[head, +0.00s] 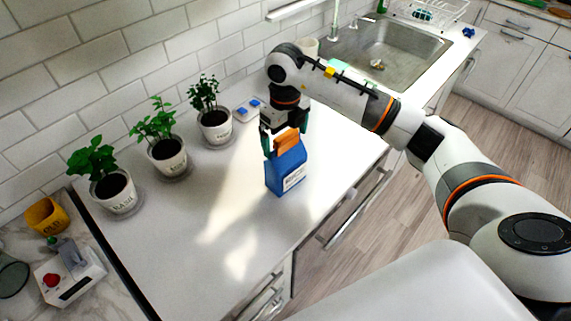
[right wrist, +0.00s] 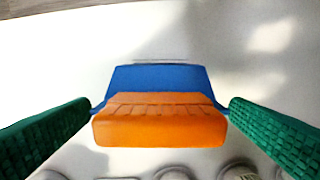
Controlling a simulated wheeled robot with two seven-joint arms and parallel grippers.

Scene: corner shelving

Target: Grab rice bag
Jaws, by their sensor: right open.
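The rice bag (head: 287,168) is a blue bag with an orange top and a white label, standing upright on the white counter. My right gripper (head: 281,147) is directly above it, pointing down, with its green fingers on either side of the orange top. In the right wrist view the orange top of the rice bag (right wrist: 160,120) lies between the two open fingers (right wrist: 160,112). The fingertips come close to the bag's sides; whether they touch it I cannot tell. My left gripper is not in view.
Three potted herbs (head: 114,193) stand along the tiled wall on the left. A yellow cup (head: 46,216) and a small device with a red knob (head: 68,275) are at the lower left. A sink (head: 385,48) is at the back. The counter's front middle is clear.

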